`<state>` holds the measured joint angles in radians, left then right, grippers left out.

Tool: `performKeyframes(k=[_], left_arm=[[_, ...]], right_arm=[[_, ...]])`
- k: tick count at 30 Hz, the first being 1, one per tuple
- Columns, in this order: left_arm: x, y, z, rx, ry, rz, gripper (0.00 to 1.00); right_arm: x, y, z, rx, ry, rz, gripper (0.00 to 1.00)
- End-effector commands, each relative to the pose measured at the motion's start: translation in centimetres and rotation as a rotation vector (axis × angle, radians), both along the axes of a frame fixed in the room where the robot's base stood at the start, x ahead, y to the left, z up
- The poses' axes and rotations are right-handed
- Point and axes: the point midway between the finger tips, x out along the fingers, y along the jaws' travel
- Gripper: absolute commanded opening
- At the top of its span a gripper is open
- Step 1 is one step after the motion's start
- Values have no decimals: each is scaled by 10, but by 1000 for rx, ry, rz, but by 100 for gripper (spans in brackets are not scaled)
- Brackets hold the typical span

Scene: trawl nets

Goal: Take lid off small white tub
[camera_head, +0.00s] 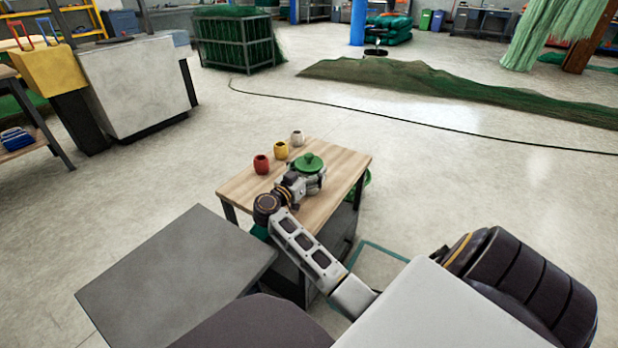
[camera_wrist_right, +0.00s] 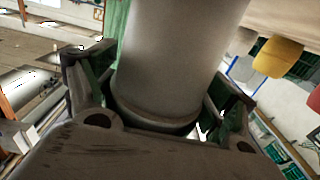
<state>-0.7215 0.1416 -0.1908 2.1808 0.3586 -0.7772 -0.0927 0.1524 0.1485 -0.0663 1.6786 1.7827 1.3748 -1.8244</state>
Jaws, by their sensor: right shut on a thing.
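A green lid with a knob (camera_head: 308,162) shows near the right edge of the small wooden table (camera_head: 345,165). My right gripper (camera_head: 308,181) is beside and just in front of it in the head view. In the right wrist view a pale grey-white round body, which looks like the small white tub (camera_wrist_right: 180,60), stands between the fingers of my right gripper (camera_wrist_right: 155,110), which is shut on it. In the head view the tub's body is mostly hidden by the lid and gripper. My left gripper is not in view.
A red cup (camera_head: 261,164), a yellow cup (camera_head: 281,150) and a white cup (camera_head: 297,138) stand in a row along the table's back left. A grey flat top (camera_head: 175,275) lies left of the table. Open floor surrounds the table's far side.

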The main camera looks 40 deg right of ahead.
Motion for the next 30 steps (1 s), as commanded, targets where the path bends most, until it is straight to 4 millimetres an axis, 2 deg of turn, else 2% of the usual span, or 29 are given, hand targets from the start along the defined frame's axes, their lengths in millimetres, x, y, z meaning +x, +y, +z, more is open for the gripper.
performKeyframes(k=[8,14,30], left_arm=[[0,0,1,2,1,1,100],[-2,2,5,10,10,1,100],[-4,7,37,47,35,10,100]], right_arm=[[0,0,3,0,0,0,60],[0,0,13,1,-1,0,60],[0,0,69,1,-2,0,60]])
